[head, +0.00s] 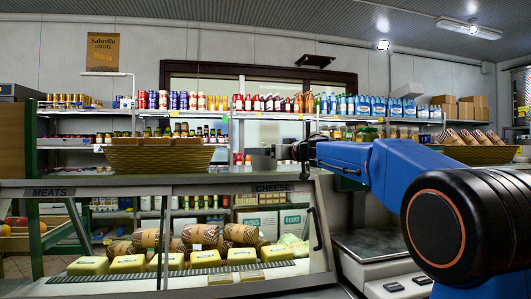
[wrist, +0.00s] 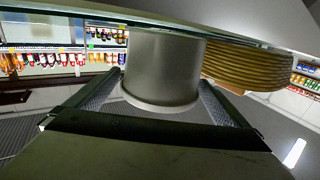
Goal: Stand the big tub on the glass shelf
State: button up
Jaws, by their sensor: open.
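The wrist picture is upside down. A plain grey cylinder, which looks like the big tub (wrist: 165,72), is between the two fingers of my gripper (wrist: 161,80). The fingers are open on either side of it; I cannot tell whether they touch it. Its base end meets the pale glass top of the case in the picture, and it looks upright there. In the head view my gripper (head: 288,153) is just above the glass top of the display case (head: 240,183), near its right end.
A wicker basket (head: 155,157) stands at the left on the case top; a basket also shows in the wrist view (wrist: 248,68). The case below holds cheeses (head: 128,263) and sausages. A scale (head: 375,255) stands at the right. Stocked shelves line the back wall.

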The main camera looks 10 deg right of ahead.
jog(key=v, duration=1.2)
